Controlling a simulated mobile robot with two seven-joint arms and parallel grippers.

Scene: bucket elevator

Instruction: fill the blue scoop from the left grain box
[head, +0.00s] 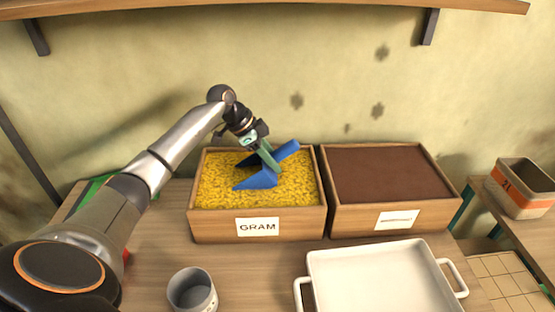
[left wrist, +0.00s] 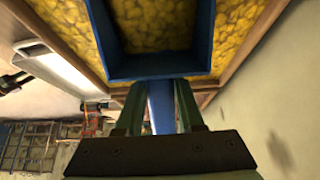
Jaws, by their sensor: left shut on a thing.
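The left grain box (head: 258,228) is wooden, labelled GRAM and holds yellow grain (head: 220,180). The blue scoop (head: 258,180) is over the left part of the grain, its lower edge at or close to the surface; I cannot tell how deep it sits. My left gripper (head: 268,157) is shut on the scoop's handle. In the left wrist view the gripper (left wrist: 158,110) holds the blue handle between its fingers, and the scoop's tray (left wrist: 155,68) shows at the top with yellow grain visible within its outline. I cannot tell whether that grain lies in the scoop. My right gripper is out of view.
A second wooden box (head: 392,217) with dark brown contents stands directly to the right. A white tray (head: 375,280) with handles is in front of it. A grey cup (head: 192,292) stands at the front. An orange-banded container (head: 522,188) is at far right. A shelf (head: 270,8) runs above.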

